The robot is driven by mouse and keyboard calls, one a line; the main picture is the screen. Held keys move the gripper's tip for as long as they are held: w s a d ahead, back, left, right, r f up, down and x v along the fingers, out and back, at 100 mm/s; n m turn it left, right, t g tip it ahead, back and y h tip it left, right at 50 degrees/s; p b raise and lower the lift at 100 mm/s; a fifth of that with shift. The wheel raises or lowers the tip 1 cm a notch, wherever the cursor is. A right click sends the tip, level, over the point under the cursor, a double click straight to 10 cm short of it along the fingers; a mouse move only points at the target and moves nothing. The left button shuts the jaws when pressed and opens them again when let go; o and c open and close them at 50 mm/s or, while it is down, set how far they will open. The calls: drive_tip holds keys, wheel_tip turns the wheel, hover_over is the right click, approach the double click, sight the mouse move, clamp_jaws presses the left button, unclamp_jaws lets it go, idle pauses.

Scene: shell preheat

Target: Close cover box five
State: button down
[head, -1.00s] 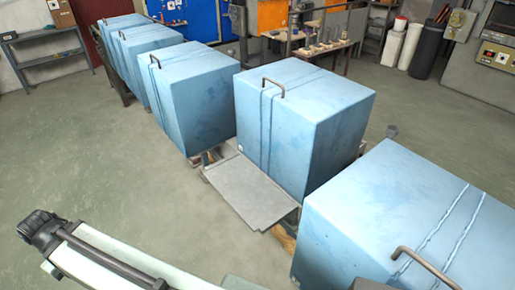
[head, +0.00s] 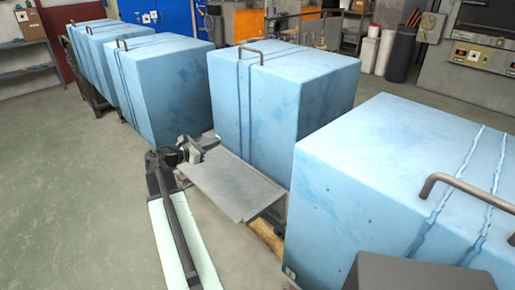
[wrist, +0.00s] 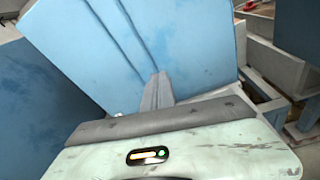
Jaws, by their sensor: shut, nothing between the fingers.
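Several large blue cover boxes stand in a row, each with a dark bar handle on top. The nearest (head: 400,180) is at the right; a second (head: 280,105) is in the middle, and another (head: 165,85) is behind it to the left. No number shows on them, so I cannot tell which is five. My gripper (head: 207,142) is low, near the lower left of the middle box. In the wrist view, my gripper (wrist: 158,88) is shut and empty, pointing at a blue face with two ridges (wrist: 125,40); I cannot tell whether it touches.
A grey metal plate (head: 235,185) juts out low in front of the middle box, close to my gripper. Open grey floor (head: 70,190) lies to the left. A workbench with orange panels and a machine (head: 485,50) stand at the back.

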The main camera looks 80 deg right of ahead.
drive_tip(key=n+g, duration=0.2)
approach(262, 121)
drive_tip(key=shift+h, duration=0.4)
drive_tip(key=x, duration=0.4)
drive_tip(key=b+x, duration=0.1)
drive_tip(key=x, duration=0.2)
drive_tip(key=shift+s+a+f, duration=0.15)
drive_tip(key=shift+s+f, duration=0.1)
drive_tip(key=shift+f, duration=0.1)
drive_tip(key=shift+w, duration=0.1)
